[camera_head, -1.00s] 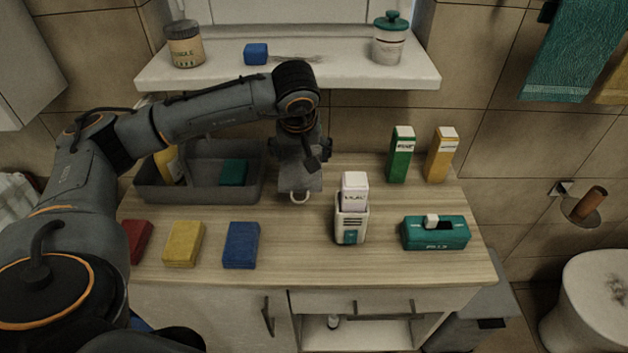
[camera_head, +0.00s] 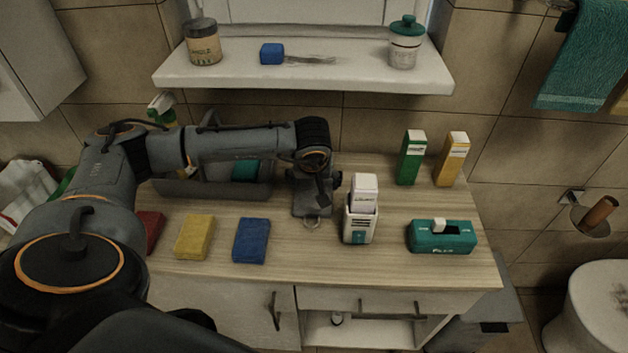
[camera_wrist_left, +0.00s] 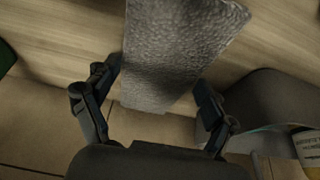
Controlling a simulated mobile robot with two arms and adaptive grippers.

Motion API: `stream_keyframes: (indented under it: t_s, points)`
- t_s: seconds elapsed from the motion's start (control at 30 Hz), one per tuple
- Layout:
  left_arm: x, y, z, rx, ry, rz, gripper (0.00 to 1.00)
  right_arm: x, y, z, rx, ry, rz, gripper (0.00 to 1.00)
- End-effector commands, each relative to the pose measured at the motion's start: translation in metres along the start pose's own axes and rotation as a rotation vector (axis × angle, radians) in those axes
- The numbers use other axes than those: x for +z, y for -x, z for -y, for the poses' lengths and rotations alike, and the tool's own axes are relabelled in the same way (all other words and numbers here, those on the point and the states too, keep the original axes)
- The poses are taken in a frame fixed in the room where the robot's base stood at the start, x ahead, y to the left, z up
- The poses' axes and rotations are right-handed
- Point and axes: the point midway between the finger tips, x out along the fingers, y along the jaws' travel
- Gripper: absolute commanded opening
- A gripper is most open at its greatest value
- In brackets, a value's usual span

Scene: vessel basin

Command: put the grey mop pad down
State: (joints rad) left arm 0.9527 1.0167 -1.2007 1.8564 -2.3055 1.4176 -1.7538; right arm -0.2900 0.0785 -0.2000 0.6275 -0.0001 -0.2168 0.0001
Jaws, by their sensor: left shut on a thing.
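The grey mop pad (camera_head: 311,202) hangs below my left gripper (camera_head: 318,182), over the counter between the grey bin and the small white box. A pale loop shows at its near end. In the left wrist view the pad (camera_wrist_left: 175,45) is a rough grey slab between the two fingers of my left gripper (camera_wrist_left: 158,85), which are shut on it. The pad is at or very close to the wooden counter top (camera_head: 285,268); I cannot tell whether it touches. My forearm and wrist hide part of the pad's far end. My right gripper is not in view.
A grey bin (camera_head: 215,188) stands behind my forearm. Blue (camera_head: 251,240), yellow (camera_head: 194,237) and red (camera_head: 152,230) blocks lie in front. A white box (camera_head: 361,222), a teal box (camera_head: 442,237) and two cartons, green (camera_head: 411,158) and yellow (camera_head: 452,160), stand right. A shelf (camera_head: 300,82) overhangs the back.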

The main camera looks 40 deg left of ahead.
Motion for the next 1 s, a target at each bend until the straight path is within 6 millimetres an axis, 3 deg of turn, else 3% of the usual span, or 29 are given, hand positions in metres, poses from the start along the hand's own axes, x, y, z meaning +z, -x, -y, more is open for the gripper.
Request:
stream_keyframes:
  t_s: [0.17, 0.2, 0.27, 0.73, 1.0]
  points:
    - [0.001, -0.003, 0.0, 0.0, 0.0, 0.0, 0.53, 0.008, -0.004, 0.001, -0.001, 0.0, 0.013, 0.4]
    - [0.001, -0.001, 0.0, 0.0, 0.0, 0.0, 0.92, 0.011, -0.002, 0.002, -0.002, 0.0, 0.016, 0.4]
    - [0.001, -0.001, 0.0, 0.0, 0.0, 0.0, 1.0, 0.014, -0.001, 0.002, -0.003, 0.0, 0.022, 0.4]
    - [-0.001, 0.005, 0.0, 0.001, 0.0, -0.001, 1.0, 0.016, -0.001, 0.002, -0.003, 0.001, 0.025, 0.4]
    - [-0.001, 0.057, -0.001, 0.003, -0.002, -0.004, 1.0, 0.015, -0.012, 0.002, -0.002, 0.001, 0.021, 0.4]
